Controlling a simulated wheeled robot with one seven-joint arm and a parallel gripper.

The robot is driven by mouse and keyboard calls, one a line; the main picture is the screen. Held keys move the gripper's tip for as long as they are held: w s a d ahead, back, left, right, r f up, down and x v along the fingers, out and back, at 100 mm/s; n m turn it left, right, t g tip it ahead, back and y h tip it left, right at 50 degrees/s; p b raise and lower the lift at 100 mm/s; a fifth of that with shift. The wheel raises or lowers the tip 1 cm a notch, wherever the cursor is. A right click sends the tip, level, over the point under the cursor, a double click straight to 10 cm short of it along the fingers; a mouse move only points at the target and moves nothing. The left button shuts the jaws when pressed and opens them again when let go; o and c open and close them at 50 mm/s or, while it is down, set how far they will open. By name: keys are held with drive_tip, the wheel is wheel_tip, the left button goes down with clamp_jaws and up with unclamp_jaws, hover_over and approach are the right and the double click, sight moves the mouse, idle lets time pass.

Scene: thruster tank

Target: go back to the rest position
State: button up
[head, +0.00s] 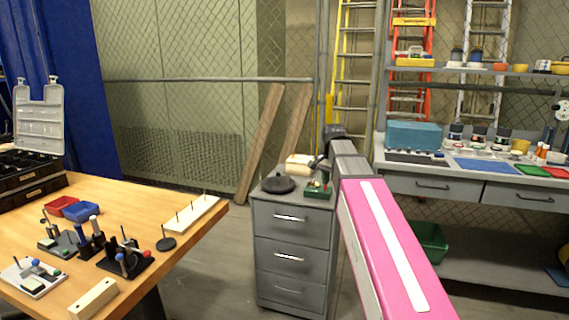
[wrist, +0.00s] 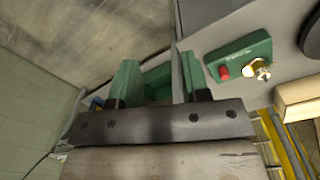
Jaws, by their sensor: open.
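My gripper (wrist: 157,72) shows in the wrist view with its two green-tipped fingers apart and nothing between them. In the head view my pink and grey arm reaches forward past the right side of the grey drawer cabinet (head: 290,222), and the fingers cannot be made out clearly there. A green box (head: 318,190) with a red button lies on the cabinet top. It also shows in the wrist view (wrist: 238,56), to the right of the fingers and apart from them.
A dark round disc (head: 278,185) and a cream block (head: 299,160) lie on the cabinet. A wooden table (head: 190,236) with tools stands left. A grey workbench (head: 455,190) stands right, with a green bin (head: 430,240) below. Floor shows between table and cabinet.

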drive_tip(key=s+f+n, duration=0.3)
drive_tip(key=s+f, duration=0.2)
drive_tip(key=f, duration=0.5)
drive_tip(key=s+d+f+n, duration=0.1)
drive_tip(key=s+f, duration=0.4)
drive_tip(key=f, duration=0.6)
drive_tip(key=s+f+n, duration=0.4)
drive_tip(key=s+f, duration=0.1)
drive_tip(key=f, duration=0.6)
drive_tip(key=shift+s+d+f+n, duration=0.15)
drive_tip(key=shift+s+d+n, duration=0.15)
drive_tip(key=shift+d, duration=0.05)
idle(0.6)
